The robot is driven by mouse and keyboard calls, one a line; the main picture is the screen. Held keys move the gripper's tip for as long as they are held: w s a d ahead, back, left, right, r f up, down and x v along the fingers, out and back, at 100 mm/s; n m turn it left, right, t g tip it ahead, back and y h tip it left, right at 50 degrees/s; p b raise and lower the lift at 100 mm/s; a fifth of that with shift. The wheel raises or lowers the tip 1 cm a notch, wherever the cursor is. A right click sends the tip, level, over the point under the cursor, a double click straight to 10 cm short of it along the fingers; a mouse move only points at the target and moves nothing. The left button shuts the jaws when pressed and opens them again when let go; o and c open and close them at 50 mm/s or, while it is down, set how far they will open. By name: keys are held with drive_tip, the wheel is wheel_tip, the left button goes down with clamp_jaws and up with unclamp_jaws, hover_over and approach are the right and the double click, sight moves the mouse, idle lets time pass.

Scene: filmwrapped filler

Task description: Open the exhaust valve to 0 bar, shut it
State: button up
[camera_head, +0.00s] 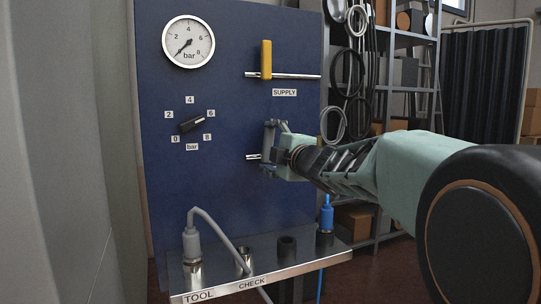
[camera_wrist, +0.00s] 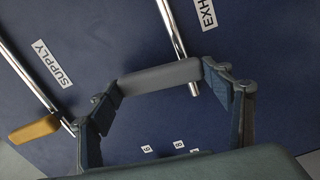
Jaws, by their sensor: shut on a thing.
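The exhaust valve's grey lever (camera_wrist: 160,77) shows in the wrist view, standing across its metal pipe (camera_wrist: 178,35). My gripper (camera_wrist: 162,88) has a finger at each end of the lever and is shut on it. Part of the EXHAUST label (camera_wrist: 207,12) shows beside the pipe. In the head view my gripper (camera_head: 272,148) is at the lower pipe on the blue panel (camera_head: 225,60) and mostly hides the lever. The round gauge (camera_head: 188,42) has its needle pointing lower left, near the low end of the scale.
The yellow supply lever (camera_head: 266,59) stands upright across its pipe, above my gripper. A dark knob (camera_head: 191,123) points toward 6 on its bar scale. Below, a metal shelf (camera_head: 262,279) carries sockets, a grey hose (camera_head: 213,222) and a blue plug (camera_head: 326,217).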

drive_tip(key=shift+s+a+n+b, duration=0.1)
drive_tip(key=shift+a+n+b, duration=0.1)
drive_tip(key=shift+n+b, duration=0.45)
drive_tip(key=shift+n, duration=0.25)
drive_tip(key=o, duration=1.7)
